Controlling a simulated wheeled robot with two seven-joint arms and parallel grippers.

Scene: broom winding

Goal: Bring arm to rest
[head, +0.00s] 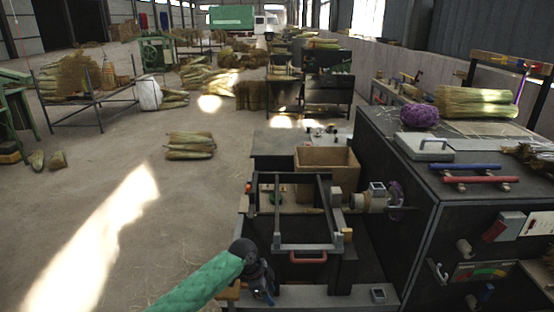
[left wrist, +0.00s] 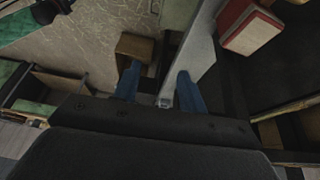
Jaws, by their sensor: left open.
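My left arm, in a green sleeve, comes in from the lower left in the head view. Its gripper (head: 262,291) points down at the near left of the winding machine (head: 305,247). In the left wrist view the two blue fingers of the left gripper (left wrist: 160,90) stand apart with nothing held between them. Below them show a grey metal bar and a small brown block (left wrist: 136,47). I cannot tell whether the fingers touch the bar. My right gripper shows in neither view.
A dark workbench (head: 398,190) stands to the right, with a purple twine ball (head: 419,116), a straw bundle (head: 475,102) and red and blue handles on it. A cardboard box (head: 327,160) sits behind the machine frame. Straw bundles (head: 190,145) lie on the floor.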

